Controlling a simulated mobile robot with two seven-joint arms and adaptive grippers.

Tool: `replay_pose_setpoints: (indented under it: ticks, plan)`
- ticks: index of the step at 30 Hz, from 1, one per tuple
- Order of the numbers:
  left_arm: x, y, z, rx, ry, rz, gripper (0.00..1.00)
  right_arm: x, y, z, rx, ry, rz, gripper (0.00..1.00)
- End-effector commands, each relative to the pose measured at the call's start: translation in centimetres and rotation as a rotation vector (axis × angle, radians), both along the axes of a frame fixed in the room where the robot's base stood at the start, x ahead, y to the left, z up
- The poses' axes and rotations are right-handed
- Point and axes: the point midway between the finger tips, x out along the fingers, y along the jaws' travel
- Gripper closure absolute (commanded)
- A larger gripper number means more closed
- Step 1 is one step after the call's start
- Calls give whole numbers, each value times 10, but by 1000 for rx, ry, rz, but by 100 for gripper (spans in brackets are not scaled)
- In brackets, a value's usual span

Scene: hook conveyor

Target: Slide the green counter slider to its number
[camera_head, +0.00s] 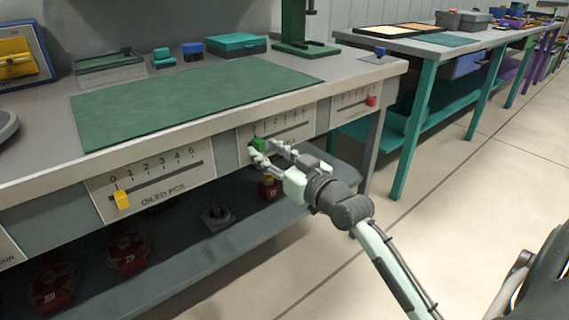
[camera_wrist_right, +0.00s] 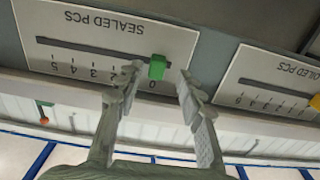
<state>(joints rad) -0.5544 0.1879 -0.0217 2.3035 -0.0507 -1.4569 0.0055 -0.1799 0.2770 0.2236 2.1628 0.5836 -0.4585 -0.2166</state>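The green slider (camera_head: 258,144) is a small block on the slot of the counter panel (camera_wrist_right: 60,27) labelled SEALED PCS, on the bench's front edge. In the right wrist view, the green slider (camera_wrist_right: 157,66) stands by the 0 end of the scale, which appears upside down. My right gripper (camera_head: 263,153) is at this panel in the head view. In the right wrist view my right gripper (camera_wrist_right: 160,75) is open, with one fingertip on each side of the slider and visible gaps to it. My left gripper is not in view.
A yellow slider (camera_head: 122,199) sits near 0 on the OILED PCS panel (camera_head: 175,182) to the left. A red slider (camera_head: 371,101) is on the panel to the right. A lower shelf (camera_head: 190,250) holds several red-and-dark parts. The floor (camera_head: 450,230) to the right is clear.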

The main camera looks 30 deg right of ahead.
Motion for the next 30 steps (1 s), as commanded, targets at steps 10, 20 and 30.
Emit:
replay_pose_setpoints:
  ticks: [10, 20, 30]
  plan:
    - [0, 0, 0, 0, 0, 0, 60, -73, -4, -1, -2, 6, 4, 62]
    - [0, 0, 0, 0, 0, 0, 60, -98, -6, 0, 1, 2, 4, 62]
    - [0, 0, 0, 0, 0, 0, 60, -98, -6, 0, 1, 1, 3, 62]
